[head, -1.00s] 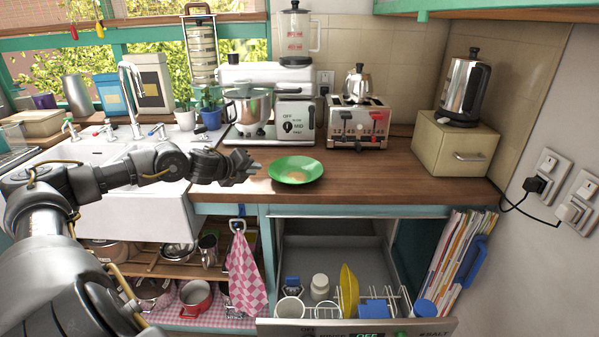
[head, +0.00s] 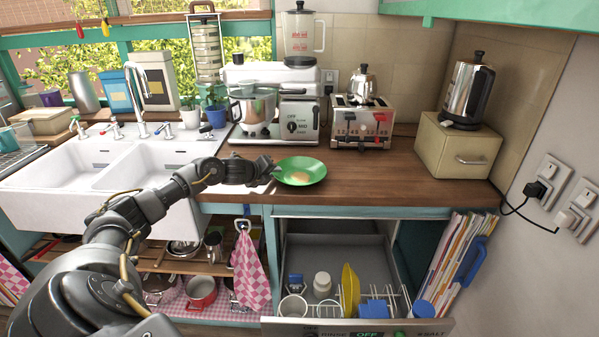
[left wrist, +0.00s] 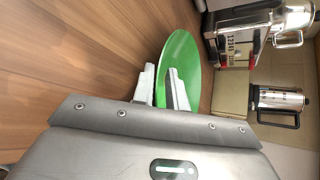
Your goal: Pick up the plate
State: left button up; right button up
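A green plate (head: 300,168) lies on the wooden counter, with a pale tan patch at its middle. My left gripper (head: 273,172) is at the plate's left rim, low over the counter. In the left wrist view, the two pale fingers (left wrist: 162,72) are apart, with the near rim of the green plate (left wrist: 182,60) showing between and beyond them. My right gripper is not in view.
An open drawer (head: 285,262) below the counter holds a yellow plate (head: 349,290) in a rack. A mixer (head: 262,108) and a toaster (head: 362,122) stand behind the green plate. A double sink (head: 90,165) is at left.

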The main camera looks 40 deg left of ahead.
pick_arm(q)
jog(key=shift+w+f, duration=0.2)
jog(key=shift+w, duration=0.15)
grip_shut()
jog(key=shift+r, duration=0.15)
